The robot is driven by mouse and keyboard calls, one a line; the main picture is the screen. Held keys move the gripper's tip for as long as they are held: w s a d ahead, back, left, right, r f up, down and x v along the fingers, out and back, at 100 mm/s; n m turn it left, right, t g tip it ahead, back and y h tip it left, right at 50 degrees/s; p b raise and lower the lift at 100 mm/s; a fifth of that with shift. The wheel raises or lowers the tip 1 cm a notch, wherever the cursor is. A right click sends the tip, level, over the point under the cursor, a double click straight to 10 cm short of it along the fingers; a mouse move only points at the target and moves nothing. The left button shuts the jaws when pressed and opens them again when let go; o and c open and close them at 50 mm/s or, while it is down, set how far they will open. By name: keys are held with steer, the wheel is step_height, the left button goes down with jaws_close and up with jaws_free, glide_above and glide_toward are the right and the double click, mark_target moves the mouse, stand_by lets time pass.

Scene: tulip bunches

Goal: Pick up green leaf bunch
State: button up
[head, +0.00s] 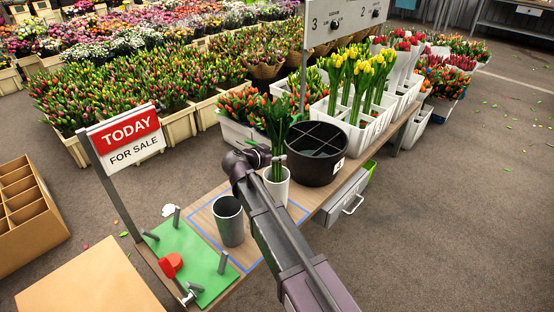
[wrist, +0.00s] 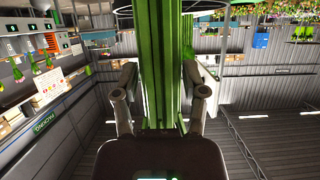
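My gripper (head: 266,157) is at the stems, just above the vase rim, coming from the left. In the wrist view the green stems (wrist: 163,70) run upright between the two fingers of my gripper (wrist: 160,82). The fingers look apart, with a narrow gap beside the stems. My arm hides part of the vase's surroundings.
A black divided bucket (head: 316,168) stands close behind the vase at right. A grey metal cup (head: 228,222) stands left of my arm. A green board (head: 190,262) with metal posts and a red-handled tool (head: 171,265) lies at the front left. White tulip crates (head: 366,134) fill the bench's far end.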

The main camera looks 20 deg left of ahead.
mark_target(276, 106)
jaws_close()
steer(key=shift+r, duration=0.1)
step_height(276, 106, up, 18)
steer(key=p, duration=1.8)
